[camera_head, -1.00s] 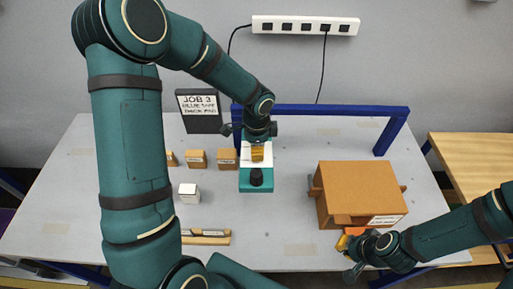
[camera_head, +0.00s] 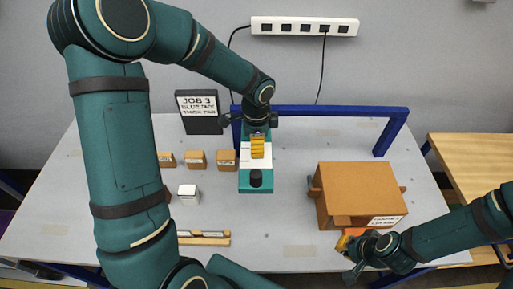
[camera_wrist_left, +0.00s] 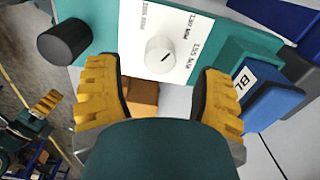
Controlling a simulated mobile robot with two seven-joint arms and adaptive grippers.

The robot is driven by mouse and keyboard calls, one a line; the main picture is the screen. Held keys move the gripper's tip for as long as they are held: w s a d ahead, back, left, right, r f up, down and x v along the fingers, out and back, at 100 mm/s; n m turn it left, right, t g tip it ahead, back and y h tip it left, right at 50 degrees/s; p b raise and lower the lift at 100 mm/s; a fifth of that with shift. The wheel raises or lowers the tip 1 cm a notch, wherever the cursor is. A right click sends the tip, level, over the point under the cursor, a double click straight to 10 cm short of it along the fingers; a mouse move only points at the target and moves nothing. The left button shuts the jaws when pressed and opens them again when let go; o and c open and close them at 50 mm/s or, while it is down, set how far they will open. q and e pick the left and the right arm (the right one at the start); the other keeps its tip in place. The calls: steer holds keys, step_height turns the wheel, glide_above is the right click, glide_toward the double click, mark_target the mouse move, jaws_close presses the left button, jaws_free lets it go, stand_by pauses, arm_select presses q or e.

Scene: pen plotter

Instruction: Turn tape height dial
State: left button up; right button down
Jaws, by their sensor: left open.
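The teal plotter (camera_head: 256,187) stands mid-table with a white top panel and a black knob (camera_head: 256,178) at its front. In the head view my left gripper (camera_head: 257,146) is over the panel and hides the dial. My right gripper (camera_head: 346,238) is by the cardboard box.
The cardboard box (camera_head: 360,190) stands at the right of the table. A dark sign reading JOB 3 (camera_head: 199,111) stands behind small brown boxes (camera_head: 196,159). A white box (camera_head: 188,193) is left of the plotter. A blue frame (camera_head: 330,110) spans the back.

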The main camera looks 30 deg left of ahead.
arm_select(q)
step_height(320, 180, up, 8)
steer(key=shift+s, duration=0.1)
stand_by(0.7)
